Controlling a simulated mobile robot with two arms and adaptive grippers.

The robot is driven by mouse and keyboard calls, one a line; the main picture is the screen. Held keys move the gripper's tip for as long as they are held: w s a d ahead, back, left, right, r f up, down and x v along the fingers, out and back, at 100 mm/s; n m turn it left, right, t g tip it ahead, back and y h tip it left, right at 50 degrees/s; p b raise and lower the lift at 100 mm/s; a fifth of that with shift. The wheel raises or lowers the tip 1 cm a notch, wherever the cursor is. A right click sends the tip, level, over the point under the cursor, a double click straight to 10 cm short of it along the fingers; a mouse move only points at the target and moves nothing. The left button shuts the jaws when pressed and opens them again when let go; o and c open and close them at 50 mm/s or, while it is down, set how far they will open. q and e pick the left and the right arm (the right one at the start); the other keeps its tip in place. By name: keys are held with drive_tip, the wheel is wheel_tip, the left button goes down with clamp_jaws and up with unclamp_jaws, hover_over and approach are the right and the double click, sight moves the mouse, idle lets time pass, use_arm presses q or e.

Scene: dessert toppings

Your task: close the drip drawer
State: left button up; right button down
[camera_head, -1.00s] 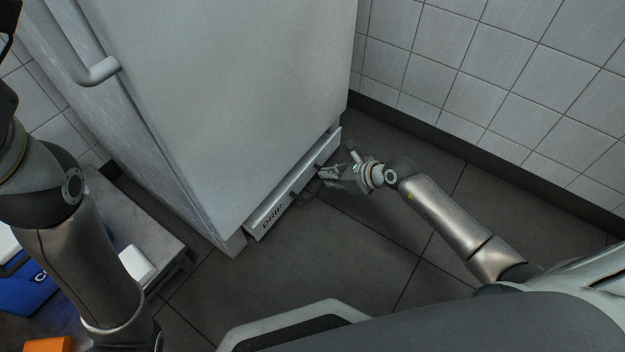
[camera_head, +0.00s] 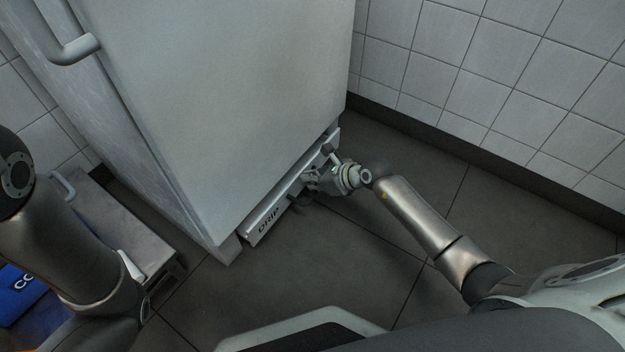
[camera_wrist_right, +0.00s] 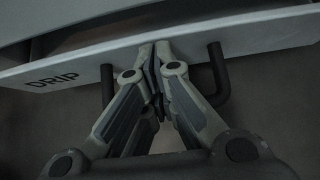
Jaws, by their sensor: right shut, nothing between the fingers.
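The drip drawer (camera_head: 260,228) is a low, pale front at the foot of the tall white cabinet, lettered "DRIP". It stands a little out from the cabinet, and in the right wrist view a dark gap shows behind the top edge of its front (camera_wrist_right: 270,29). Its dark bar handle (camera_wrist_right: 219,72) sticks out from the front. My right gripper (camera_head: 308,180) is shut and empty, its fingertips at the drawer front, between the two ends of the handle; they appear to touch the front. My left gripper is out of the head view; only my left arm shows.
The tall white cabinet (camera_head: 225,100) rises above the drawer. A low grey platform (camera_head: 125,220) stands at the left, with a blue container (camera_head: 20,295) near it. A tiled wall (camera_head: 480,90) runs along the right. The dark floor before the drawer is clear.

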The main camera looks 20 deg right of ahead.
drive_tip(key=shift+w+a+p, duration=0.3)
drive_tip(key=shift+w+a, duration=0.55)
drive_tip(key=shift+w, duration=0.25)
